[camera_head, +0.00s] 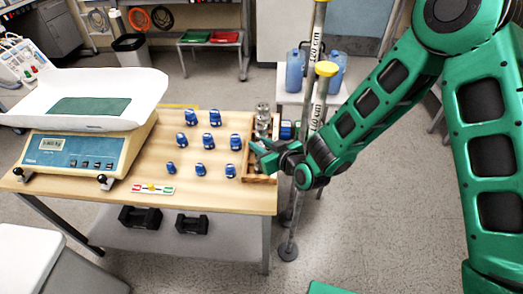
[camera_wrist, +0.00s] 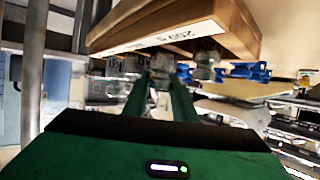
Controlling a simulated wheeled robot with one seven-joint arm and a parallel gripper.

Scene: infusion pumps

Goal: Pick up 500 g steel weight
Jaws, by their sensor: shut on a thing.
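A wooden weight box (camera_head: 247,124) sits at the right edge of the table, with steel weights (camera_head: 263,118) standing in its far part. My gripper (camera_head: 263,158) reaches in from the right, low over the near part of the box. In the wrist view, my gripper (camera_wrist: 163,82) has its two green fingers close together on a small steel weight (camera_wrist: 161,68); its mark is not readable. The wooden box (camera_wrist: 180,22) appears upside down there, with a white label, and other steel weights (camera_wrist: 206,60) show beside the held one.
Several blue objects (camera_head: 209,142) stand in rows left of the box. A baby scale (camera_head: 75,150) with a white tray takes up the table's left side. Metal poles (camera_head: 312,115) stand close behind my forearm. Black weights (camera_head: 140,218) lie on the lower shelf.

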